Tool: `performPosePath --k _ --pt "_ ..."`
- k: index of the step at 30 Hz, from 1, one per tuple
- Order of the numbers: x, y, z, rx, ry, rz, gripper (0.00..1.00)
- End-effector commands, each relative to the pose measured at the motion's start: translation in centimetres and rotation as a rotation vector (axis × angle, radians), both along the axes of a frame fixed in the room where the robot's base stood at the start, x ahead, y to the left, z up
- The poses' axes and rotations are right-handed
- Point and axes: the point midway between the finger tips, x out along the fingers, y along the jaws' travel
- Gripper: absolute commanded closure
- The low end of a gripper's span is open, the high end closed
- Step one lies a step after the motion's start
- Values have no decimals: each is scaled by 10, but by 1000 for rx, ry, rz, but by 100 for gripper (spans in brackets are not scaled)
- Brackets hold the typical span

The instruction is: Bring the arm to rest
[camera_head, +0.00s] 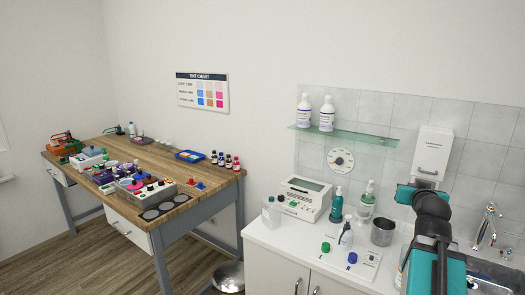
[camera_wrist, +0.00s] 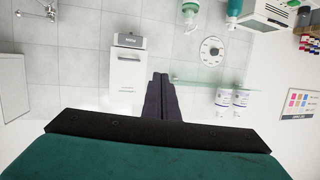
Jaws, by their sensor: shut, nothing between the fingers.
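My gripper (camera_wrist: 161,77) shows in the wrist view as two dark fingers lying side by side, shut with nothing between them. They point toward the tiled wall, with no contact visible. The wrist view is upside down. In the head view my teal and black arm rises at the right, in front of the counter and below the white wall dispenser (camera_head: 433,153). It hides part of the counter and sink area there. The fingertips cannot be made out in the head view. The dispenser also shows left of the fingers in the wrist view (camera_wrist: 127,70).
A glass shelf (camera_head: 358,134) holds two white bottles. The counter (camera_head: 270,237) bears a white device (camera_head: 304,198), pump bottles, a metal cup (camera_head: 382,232) and a faucet (camera_head: 487,225) at right. A crowded wooden workbench (camera_head: 215,183) stands left, with open floor before it.

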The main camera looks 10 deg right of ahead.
Motion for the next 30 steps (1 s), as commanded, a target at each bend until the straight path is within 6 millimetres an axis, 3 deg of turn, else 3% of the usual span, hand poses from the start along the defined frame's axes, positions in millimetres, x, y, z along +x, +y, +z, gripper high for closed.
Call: performPosePath --k 1,6,14,23,30 --pt "11 14 -22 24 35 24 100" --pt "36 59 -90 97 157 95 100" --pt "56 138 -193 194 358 200 100" --pt "49 230 -301 276 599 305 100" --pt "23 298 -375 317 790 375 100"
